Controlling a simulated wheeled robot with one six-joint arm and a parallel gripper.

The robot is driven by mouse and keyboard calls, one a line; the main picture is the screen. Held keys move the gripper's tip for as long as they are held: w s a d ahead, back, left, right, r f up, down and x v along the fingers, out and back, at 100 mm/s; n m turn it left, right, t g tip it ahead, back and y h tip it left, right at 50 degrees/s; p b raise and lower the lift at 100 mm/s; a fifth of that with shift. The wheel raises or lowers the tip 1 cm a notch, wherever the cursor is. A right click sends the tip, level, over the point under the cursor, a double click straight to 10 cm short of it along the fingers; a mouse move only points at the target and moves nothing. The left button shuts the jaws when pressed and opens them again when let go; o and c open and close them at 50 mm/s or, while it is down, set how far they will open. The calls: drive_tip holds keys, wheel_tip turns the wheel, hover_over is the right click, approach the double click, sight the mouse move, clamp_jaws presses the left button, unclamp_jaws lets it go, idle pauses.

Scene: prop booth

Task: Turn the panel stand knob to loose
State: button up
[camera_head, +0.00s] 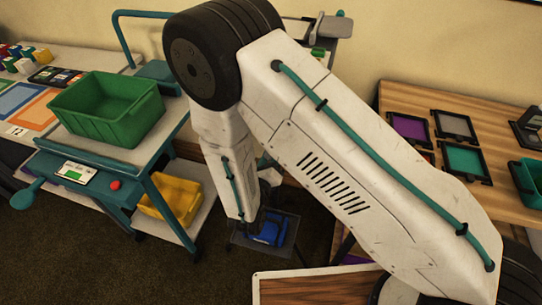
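No part I can clearly identify as the panel stand knob shows; my arm covers the middle of the view. A low dark stand (284,247) with a blue object (268,233) on it is partly visible below my forearm. My gripper is at the lower end of the forearm, close above or in front of this stand. Its fingers are dark, small and mostly hidden, so I cannot tell their opening or whether they touch anything.
At left, a teal cart (160,176) carries a green bin (108,108) above and a yellow bin (172,200) below. Its front has a small display (75,172) and red button (115,184). At right, a wooden table (430,101) holds framed purple, grey and teal panels.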

idle(0.3)
drive_tip(key=o, duration=1)
drive_tip(key=shift+v, duration=3.95)
